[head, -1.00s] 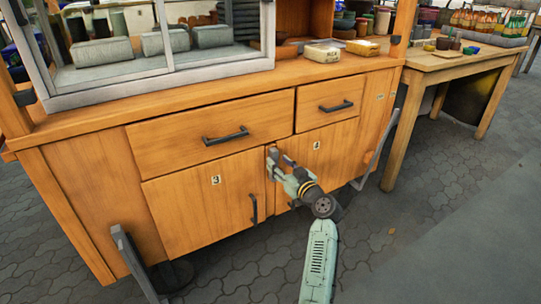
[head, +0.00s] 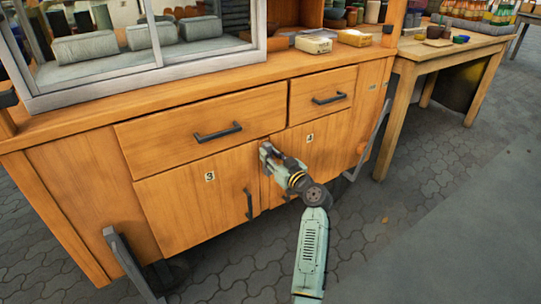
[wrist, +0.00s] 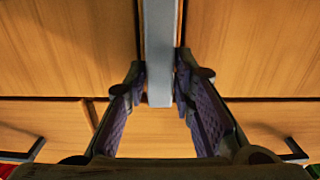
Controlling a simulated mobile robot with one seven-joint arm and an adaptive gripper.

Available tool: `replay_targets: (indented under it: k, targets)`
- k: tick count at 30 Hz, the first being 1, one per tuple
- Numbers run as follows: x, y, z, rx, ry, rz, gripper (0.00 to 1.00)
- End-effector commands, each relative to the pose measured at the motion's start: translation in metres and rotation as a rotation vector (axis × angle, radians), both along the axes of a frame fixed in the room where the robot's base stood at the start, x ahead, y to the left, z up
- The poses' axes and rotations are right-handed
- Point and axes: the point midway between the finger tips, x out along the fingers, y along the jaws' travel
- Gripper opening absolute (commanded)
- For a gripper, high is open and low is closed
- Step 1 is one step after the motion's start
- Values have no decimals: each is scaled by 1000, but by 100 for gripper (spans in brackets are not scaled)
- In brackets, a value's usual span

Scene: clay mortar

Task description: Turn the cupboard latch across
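The cupboard latch (wrist: 160,55) is a grey bar that stands upright over the seam between the two lower doors. In the wrist view its end lies between my fingertips. My gripper (wrist: 161,82) has one finger on each side of the bar, with the tips close against it and no clear gap. In the head view my gripper (head: 268,155) is at the top of the seam between door 3 (head: 190,195) and door 4 (head: 325,150). It hides most of the latch there. Both doors look closed.
Two drawers with dark handles (head: 218,132) (head: 329,98) sit above the doors. Door 3 has a dark upright handle (head: 249,204) near my gripper. A wooden table (head: 455,50) stands to the right. Grey props (head: 130,262) stick out at the cupboard's lower left.

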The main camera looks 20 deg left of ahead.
Motion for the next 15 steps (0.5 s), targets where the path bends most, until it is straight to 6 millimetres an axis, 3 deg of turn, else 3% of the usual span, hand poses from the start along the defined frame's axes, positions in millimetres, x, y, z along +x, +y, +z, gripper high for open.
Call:
replay_targets:
  k: [9, 15]
  targets:
    - [0, 0, 0, 0, 0, 0, 0]
    - [0, 0, 0, 1, 1, 0, 0]
